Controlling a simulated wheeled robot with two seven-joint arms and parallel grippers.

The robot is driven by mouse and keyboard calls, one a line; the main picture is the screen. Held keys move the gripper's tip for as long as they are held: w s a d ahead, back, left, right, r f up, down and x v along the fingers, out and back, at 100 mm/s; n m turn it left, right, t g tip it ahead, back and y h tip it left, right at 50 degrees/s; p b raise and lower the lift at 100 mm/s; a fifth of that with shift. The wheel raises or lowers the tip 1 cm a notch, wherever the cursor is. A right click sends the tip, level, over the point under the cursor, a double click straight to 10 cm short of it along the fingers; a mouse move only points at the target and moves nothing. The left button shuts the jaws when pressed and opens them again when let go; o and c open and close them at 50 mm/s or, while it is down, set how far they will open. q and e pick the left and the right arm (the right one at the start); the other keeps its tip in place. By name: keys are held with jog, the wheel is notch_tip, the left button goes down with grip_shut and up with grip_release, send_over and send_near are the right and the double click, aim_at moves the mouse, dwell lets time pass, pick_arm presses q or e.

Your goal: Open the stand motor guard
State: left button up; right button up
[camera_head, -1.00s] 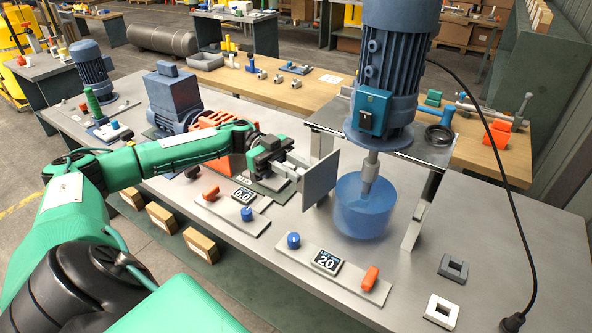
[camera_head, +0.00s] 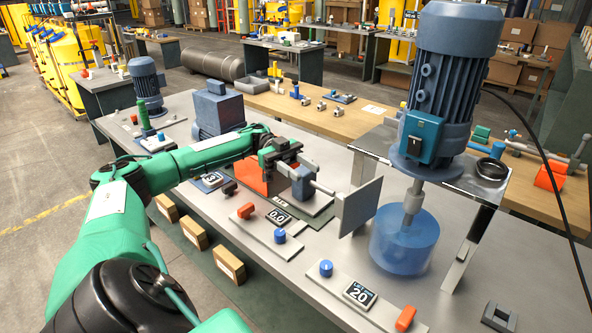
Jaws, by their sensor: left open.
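The stand motor (camera_head: 455,75) is a blue finned motor, upright on its stand (camera_head: 480,200). Its shaft (camera_head: 413,195) runs down to a translucent blue drum (camera_head: 403,240). A flat grey plate (camera_head: 360,208), which looks like the guard, stands on edge to the left of the shaft, its face turned sideways. Its hinge and mounting are hard to make out. My left gripper (camera_head: 314,176) is open, to the left of the plate, with pale fingers pointing toward it. A gap shows between most of the gripper and the plate; contact at the fingertips is unclear. My right gripper is out of view.
Control strips with knobs and displays (camera_head: 360,293) lie along the bench front. A black cable (camera_head: 550,165) hangs at right. A dark square block (camera_head: 500,318) lies at front right.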

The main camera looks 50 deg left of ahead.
pick_arm(q)
jog(key=shift+w+a, duration=0.1)
jog(key=shift+a, duration=0.95)
